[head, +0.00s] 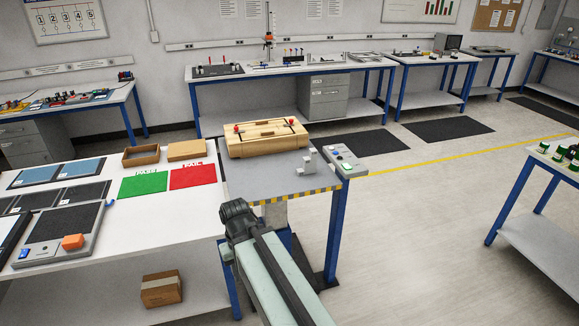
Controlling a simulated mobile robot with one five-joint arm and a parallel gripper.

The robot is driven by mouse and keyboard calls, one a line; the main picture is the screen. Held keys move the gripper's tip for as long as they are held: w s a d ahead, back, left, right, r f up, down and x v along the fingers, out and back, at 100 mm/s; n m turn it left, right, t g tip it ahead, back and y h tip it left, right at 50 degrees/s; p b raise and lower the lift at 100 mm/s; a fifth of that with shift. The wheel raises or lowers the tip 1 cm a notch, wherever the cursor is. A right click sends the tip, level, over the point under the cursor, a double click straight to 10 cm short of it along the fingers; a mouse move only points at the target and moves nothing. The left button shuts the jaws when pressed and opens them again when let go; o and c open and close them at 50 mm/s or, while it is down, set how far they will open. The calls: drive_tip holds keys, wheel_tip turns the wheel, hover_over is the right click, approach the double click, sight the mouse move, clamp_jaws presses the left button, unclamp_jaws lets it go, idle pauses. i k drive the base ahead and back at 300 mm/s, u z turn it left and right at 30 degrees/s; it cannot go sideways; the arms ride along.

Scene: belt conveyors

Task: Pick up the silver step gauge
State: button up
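The silver step gauge (308,163) appears to be the small light-grey stepped piece standing on the grey work surface (262,183), near its right edge and in front of a wooden box. My arm reaches up from the bottom of the head view to a dark joint just in front of the striped front edge of that surface, left of and nearer than the gauge. I cannot make out any gripper fingers. Nothing is seen touching the gauge.
The wooden box (267,138) lies behind the gauge. A small control panel (345,162) is right of it. A green mat (144,183) and a red mat (193,176) lie on the white table to the left. Open floor lies to the right.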

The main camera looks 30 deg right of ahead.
sight(309, 162)
drive_tip(key=u, duration=0.15)
drive_tip(key=i, duration=1)
drive_tip(key=u, duration=0.05)
